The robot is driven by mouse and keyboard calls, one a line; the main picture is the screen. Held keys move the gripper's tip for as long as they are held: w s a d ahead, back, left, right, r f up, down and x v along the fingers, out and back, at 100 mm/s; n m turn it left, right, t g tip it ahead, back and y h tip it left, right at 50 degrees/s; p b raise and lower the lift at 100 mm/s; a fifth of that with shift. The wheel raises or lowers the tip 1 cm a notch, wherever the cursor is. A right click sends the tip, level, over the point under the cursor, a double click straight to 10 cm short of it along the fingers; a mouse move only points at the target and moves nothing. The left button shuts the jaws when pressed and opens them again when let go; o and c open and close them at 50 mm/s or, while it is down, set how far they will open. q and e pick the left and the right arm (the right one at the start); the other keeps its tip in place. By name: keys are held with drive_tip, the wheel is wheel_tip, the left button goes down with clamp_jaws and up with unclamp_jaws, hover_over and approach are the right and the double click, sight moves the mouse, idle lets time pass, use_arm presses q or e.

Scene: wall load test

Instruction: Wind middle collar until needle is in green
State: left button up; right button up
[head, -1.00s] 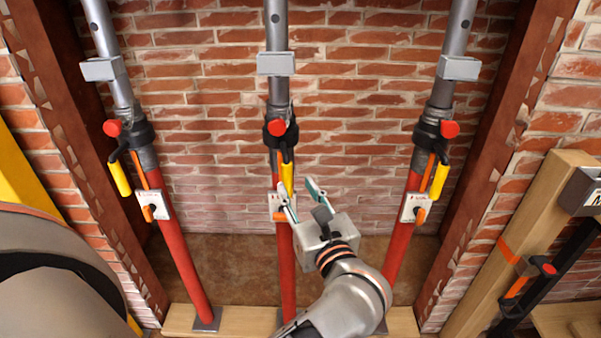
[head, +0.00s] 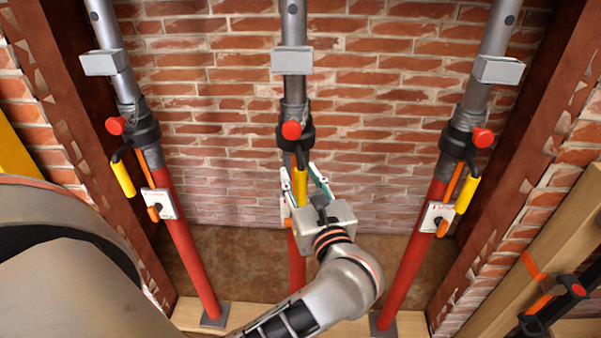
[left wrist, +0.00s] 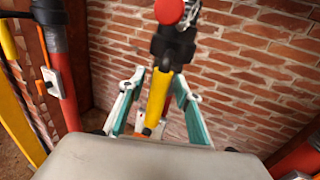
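The middle prop has a dark collar (head: 305,138) with a red knob (head: 291,130) and a yellow handle (head: 301,184) hanging down. The collar (left wrist: 172,48) and handle (left wrist: 157,95) also show in the left wrist view. My left gripper (head: 299,173) is open, with one finger on each side of the yellow handle; in the left wrist view my left gripper (left wrist: 157,84) shows gaps between fingers and handle. The middle gauge plate (head: 285,210) is mostly hidden behind my gripper, so its needle cannot be read. My right gripper is not in view.
A left prop (head: 188,250) and a right prop (head: 412,250) stand either side, each with its own yellow handle and white gauge plate. A brick wall (head: 220,130) is behind. Wooden beams and an orange-and-black clamp (head: 550,300) are at lower right.

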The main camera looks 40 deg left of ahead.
sight(290, 129)
use_arm(q)
drive_tip(key=shift+s, duration=0.1)
clamp_jaws()
drive_tip(key=shift+s+a, duration=0.2)
drive_tip(key=shift+a, duration=0.05)
drive_tip(key=shift+s+a, duration=0.15)
unclamp_jaws()
drive_tip(key=shift+r, duration=0.2)
wheel_tip(290, 129, up, 10)
drive_tip(key=shift+f, duration=0.15)
drive_tip(key=shift+f, duration=0.1)
idle(0.5)
